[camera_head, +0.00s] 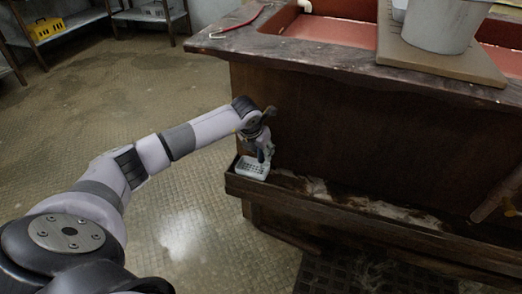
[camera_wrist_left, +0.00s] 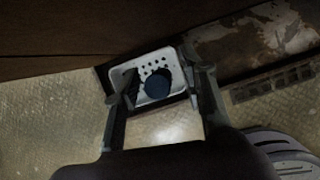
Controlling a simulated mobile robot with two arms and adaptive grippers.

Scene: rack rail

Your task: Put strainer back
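A small white strainer (camera_head: 252,168) with a perforated base sits at the left end of the narrow wooden trough (camera_head: 330,215) on the counter's front. My left gripper (camera_head: 264,152) is just above and beside it. In the left wrist view the strainer (camera_wrist_left: 144,92) lies beyond and between my spread fingers (camera_wrist_left: 163,95), with a dark blue round shape over its middle; I cannot tell what that shape is. The left fingertip overlaps the strainer's edge in the picture; contact cannot be told. My right gripper is not in view.
The wooden counter (camera_head: 340,110) stands behind the trough. A grey pot (camera_head: 437,30) stands on a board on the counter, beside red basins (camera_head: 340,32). A red-handled tool (camera_head: 240,24) lies at its left edge. Shelves with a yellow crate (camera_head: 45,29) stand far left. The left floor is open.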

